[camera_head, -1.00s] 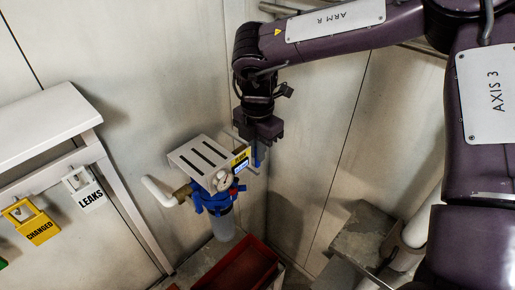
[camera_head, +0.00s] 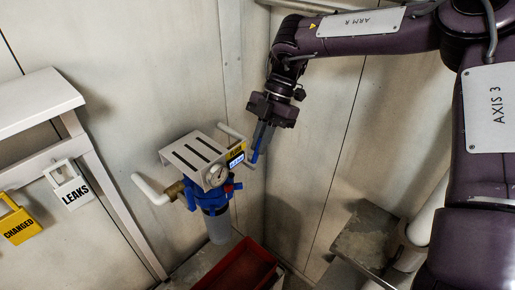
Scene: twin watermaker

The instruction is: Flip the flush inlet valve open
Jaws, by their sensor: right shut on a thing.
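The blue lever (camera_head: 256,148) of the flush inlet valve stands at the right side of the blue filter unit (camera_head: 211,196), slanting up to the right. My right gripper (camera_head: 262,138) reaches down from the upper right and is shut on the lever, its fingers hiding the upper part. The valve body is too small and hidden to make out. My left gripper is not in view.
A slotted metal bracket (camera_head: 193,151) covers the filter unit's top. A white pipe (camera_head: 150,190) runs out left. A red bin (camera_head: 240,267) lies below. A white bench (camera_head: 35,105) with tags stands left. A concrete block (camera_head: 365,236) is at lower right. Walls close behind.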

